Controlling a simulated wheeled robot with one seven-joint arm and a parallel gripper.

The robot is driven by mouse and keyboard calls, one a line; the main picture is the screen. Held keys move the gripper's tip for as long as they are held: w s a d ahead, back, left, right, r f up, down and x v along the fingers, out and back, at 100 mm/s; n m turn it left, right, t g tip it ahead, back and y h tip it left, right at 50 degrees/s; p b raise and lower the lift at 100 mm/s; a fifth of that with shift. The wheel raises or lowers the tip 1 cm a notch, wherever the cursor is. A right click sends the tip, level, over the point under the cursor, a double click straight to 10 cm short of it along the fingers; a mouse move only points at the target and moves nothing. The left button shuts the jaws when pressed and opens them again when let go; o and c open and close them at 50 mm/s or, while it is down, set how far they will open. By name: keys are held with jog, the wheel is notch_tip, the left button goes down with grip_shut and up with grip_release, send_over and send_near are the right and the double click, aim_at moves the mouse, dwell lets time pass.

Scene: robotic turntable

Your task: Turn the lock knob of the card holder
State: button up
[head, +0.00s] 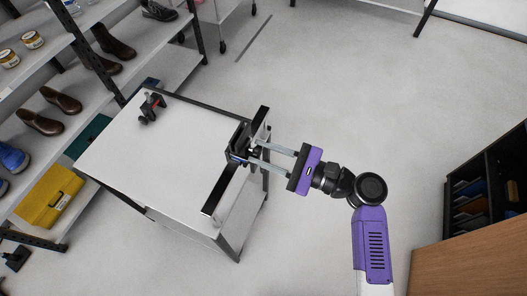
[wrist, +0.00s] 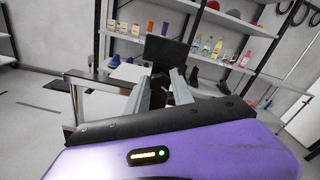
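The card holder (head: 238,138) is a black bracket-like fixture at the right edge of a white-topped cart. In the wrist view a dark upright panel (wrist: 165,50) stands straight ahead of the fingers; it looks like part of the fixture. My gripper (head: 251,151) has a purple body and two long grey fingers, and points left at the fixture. The fingers stand apart, with their tips at the fixture's dark middle. They also show in the wrist view (wrist: 166,80). The lock knob is too small and dark to make out, and I cannot tell whether the fingertips touch it.
The cart top (head: 155,155) is mostly bare. A black clamp-like device with a red part (head: 151,106) stands at its far left. A dark bar (head: 218,191) runs along the near right edge. Shoe shelves stand left; a dark cabinet (head: 488,185) stands right. Floor behind my arm is clear.

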jog(key=o, duration=0.3)
jog(key=shift+o, duration=0.2)
jog(key=b+v, duration=0.1)
jog(key=v, duration=0.6)
jog(key=shift+s+d, duration=0.15)
jog(key=shift+d, duration=0.25)
jog(key=shift+a, duration=0.1)
